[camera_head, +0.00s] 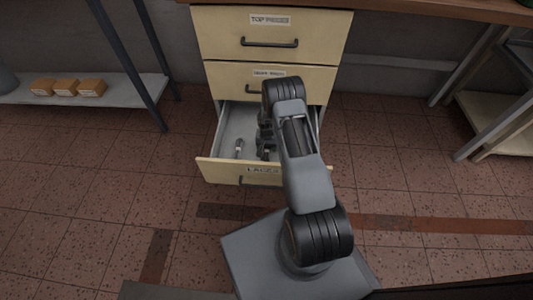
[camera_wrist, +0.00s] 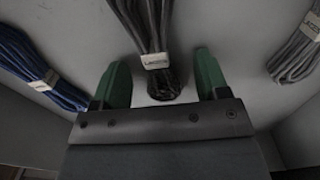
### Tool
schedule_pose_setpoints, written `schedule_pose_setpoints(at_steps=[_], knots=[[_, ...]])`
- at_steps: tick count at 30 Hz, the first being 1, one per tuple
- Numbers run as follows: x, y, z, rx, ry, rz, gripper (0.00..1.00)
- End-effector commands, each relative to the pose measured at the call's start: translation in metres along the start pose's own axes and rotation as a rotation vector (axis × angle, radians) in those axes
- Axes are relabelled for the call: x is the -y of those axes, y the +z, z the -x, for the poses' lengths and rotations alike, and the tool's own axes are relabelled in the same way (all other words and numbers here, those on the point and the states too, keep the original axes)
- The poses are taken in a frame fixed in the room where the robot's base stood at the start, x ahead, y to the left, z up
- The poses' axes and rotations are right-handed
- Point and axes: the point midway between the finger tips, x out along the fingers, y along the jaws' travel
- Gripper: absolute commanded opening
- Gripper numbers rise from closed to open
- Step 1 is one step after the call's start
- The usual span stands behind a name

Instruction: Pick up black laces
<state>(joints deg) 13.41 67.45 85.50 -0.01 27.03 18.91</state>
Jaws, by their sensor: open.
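A bundle of dark, blackish laces (camera_wrist: 148,28) with a pale paper band lies on the drawer floor, in the upper middle of the wrist view. My gripper (camera_wrist: 162,70) is open, with one green finger on each side of the bundle's banded end. I cannot tell whether the fingers touch the drawer floor. In the head view my arm reaches into the open laces drawer (camera_head: 228,170) and hides most of the dark bundle and the fingers.
Blue laces (camera_wrist: 42,72) lie to the left and grey laces (camera_wrist: 297,50) to the right in the wrist view. Drawer walls enclose the space. Two closed drawers (camera_head: 268,35) sit above. A shelf (camera_head: 120,88) with small boxes stands at the left.

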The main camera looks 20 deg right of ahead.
Motion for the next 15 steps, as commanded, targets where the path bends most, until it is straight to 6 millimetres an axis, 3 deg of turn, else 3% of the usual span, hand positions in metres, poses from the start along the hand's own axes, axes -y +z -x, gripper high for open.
schedule_pose_setpoints(at_steps=[4,15], knots=[[0.0001,-0.0002,0.0011,0.0,0.0,0.0,0.68],[0.0,0.0,0.0012,0.0,0.0,0.0,0.33]])
